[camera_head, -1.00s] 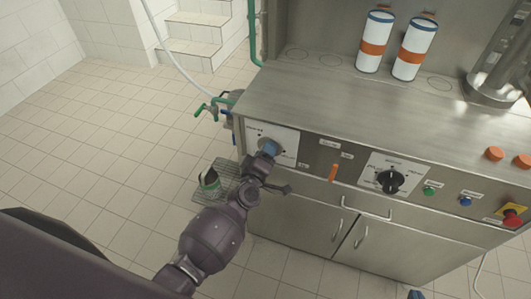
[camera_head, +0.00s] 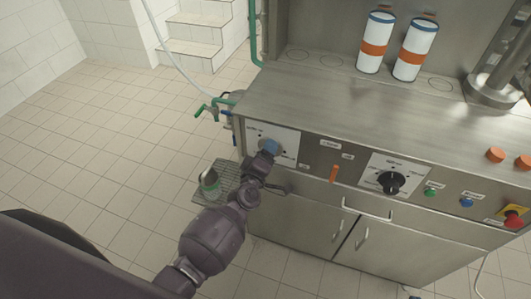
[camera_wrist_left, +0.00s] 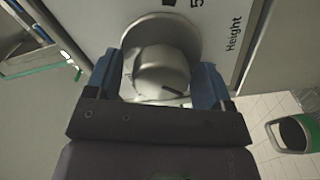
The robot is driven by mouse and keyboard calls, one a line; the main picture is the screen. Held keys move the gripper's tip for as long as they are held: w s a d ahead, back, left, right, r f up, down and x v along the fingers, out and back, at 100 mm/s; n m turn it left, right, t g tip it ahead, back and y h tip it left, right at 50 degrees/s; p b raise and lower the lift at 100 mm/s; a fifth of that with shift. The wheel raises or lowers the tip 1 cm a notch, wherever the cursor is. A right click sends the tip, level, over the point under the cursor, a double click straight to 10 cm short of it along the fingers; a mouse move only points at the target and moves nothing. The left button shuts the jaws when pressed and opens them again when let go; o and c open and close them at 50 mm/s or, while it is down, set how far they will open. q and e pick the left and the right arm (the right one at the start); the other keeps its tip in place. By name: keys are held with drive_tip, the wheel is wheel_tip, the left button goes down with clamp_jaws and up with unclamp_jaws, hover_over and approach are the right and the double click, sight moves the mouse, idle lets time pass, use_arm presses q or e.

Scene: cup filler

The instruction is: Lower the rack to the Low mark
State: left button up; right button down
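A silver knob (camera_wrist_left: 160,70) sits on a round disc on a white panel lettered "Height" (camera_wrist_left: 233,34). In the head view this white panel (camera_head: 287,135) is at the machine's front left. My left gripper (camera_head: 268,150) is at the knob. In the wrist view its blue fingertips (camera_wrist_left: 158,78) stand on either side of the knob. A narrow gap shows on the left; I cannot tell whether they press on it. The Low mark is not readable. No rack shows clearly; a wire grid (camera_head: 228,172) lies low at the left. My right gripper cannot be made out.
A bucket-like container (camera_head: 210,183) is at the grid. Green and blue taps (camera_head: 215,106) stick out left of the machine. Tiled floor at left is free.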

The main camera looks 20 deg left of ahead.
use_arm(q)
drive_tip(key=shift+s, duration=0.3)
drive_tip(key=s, duration=1)
drive_tip(key=shift+a, duration=0.2)
use_arm(e)
drive_tip(key=shift+r, duration=0.15)
use_arm(q)
drive_tip(key=shift+s, duration=0.1)
use_arm(e)
drive_tip(key=shift+w+r, duration=0.1)
drive_tip(key=shift+w, duration=0.05)
drive_tip(key=shift+w+r, duration=0.1)
drive_tip(key=shift+w, duration=0.2)
